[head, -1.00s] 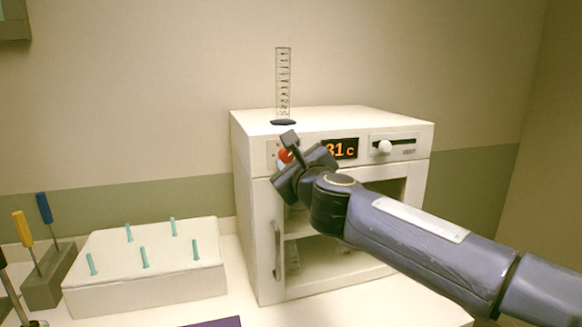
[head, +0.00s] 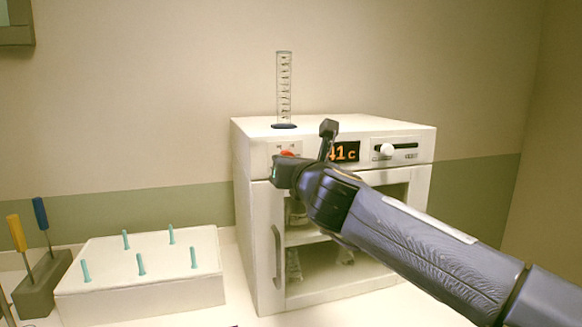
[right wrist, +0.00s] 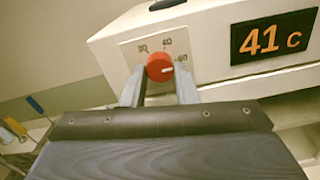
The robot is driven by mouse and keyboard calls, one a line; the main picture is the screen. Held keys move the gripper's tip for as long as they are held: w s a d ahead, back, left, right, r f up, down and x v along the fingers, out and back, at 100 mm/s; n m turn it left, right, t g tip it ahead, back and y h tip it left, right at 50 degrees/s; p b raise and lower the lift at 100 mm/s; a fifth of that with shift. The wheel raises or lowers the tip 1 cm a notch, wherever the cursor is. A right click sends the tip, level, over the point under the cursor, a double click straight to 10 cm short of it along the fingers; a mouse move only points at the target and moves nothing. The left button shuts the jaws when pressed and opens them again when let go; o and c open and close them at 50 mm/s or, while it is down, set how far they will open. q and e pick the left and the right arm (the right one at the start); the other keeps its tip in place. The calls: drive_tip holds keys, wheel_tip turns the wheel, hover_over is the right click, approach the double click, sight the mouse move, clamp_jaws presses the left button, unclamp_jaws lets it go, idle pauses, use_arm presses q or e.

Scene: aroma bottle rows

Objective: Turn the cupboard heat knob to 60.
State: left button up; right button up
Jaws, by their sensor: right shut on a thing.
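The red heat knob (right wrist: 160,67) sits on a pale dial plate at the cupboard's upper left front. Its white mark points right, close to the 60 label (right wrist: 181,58). My right gripper (right wrist: 160,84) is shut on the knob, one finger on each side. In the head view the gripper (head: 300,158) hides most of the knob (head: 288,153). The orange display (right wrist: 270,40) reads 41 c. The white cupboard (head: 258,230) stands on the table with its handle at the left. My left gripper is not in view.
A clear graduated cylinder (head: 284,90) stands on the cupboard top, above the knob. A slider (head: 388,150) is right of the display. A white block with teal pegs (head: 140,295) and a holder with screwdrivers (head: 42,285) stand at the left.

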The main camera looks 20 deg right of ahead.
drive_tip(key=shift+f, duration=0.15)
idle(0.4)
drive_tip(key=o, duration=1)
drive_tip(key=s, duration=0.8)
drive_tip(key=shift+b, duration=0.35)
drive_tip(key=shift+w+d, duration=0.1)
